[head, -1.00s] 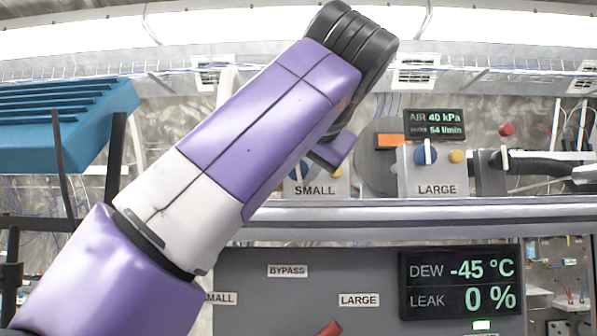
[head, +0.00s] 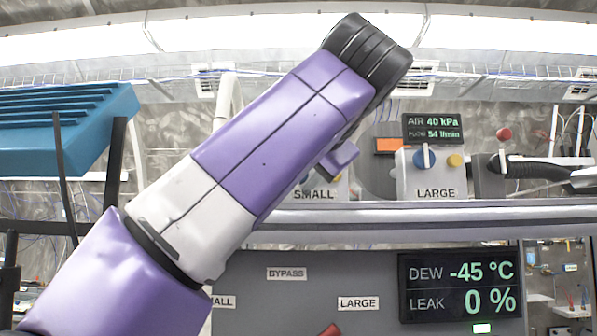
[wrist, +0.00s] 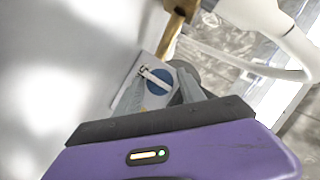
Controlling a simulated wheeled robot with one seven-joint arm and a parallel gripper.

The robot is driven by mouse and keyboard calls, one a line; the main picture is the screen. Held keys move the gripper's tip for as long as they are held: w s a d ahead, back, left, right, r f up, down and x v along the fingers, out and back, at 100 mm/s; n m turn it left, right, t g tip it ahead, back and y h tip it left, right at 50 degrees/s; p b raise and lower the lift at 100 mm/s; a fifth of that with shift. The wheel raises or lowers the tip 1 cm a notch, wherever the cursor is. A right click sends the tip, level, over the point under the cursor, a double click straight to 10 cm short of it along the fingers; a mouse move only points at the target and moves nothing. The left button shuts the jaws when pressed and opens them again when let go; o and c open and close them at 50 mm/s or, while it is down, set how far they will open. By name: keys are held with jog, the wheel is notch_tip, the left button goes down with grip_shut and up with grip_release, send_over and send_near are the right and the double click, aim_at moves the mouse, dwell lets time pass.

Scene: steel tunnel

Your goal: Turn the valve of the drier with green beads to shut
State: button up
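No drier with green beads shows in either view. In the wrist view, my gripper (wrist: 160,92) is open, its two grey fingers apart with nothing held. Beyond the fingertips is a grey panel with a round blue knob (wrist: 159,82) and a yellow spot; I cannot tell whether the fingers touch it. In the head view, my purple and white arm reaches up and right across the picture, and the fingertips are hidden. A red handle (head: 331,330) is cut off at the bottom edge; I cannot tell what it belongs to.
The LARGE box (head: 432,180) has a blue knob (head: 424,158) and a yellow button. My arm partly hides the SMALL box (head: 314,194). A rail (head: 420,214) crosses below them. A display (head: 460,286) reads dew -45 °C, leak 0 %. A white pipe (wrist: 240,58) curves near my gripper.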

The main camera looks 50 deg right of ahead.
jog(key=shift+o, duration=0.5)
jog(key=shift+s+a, duration=0.1)
jog(key=shift+s, duration=0.05)
jog(key=b+v, duration=0.2)
jog(key=v, duration=0.5)
jog(key=shift+s+r, duration=0.1)
jog(key=shift+s, duration=0.15)
jog(key=shift+a, duration=0.1)
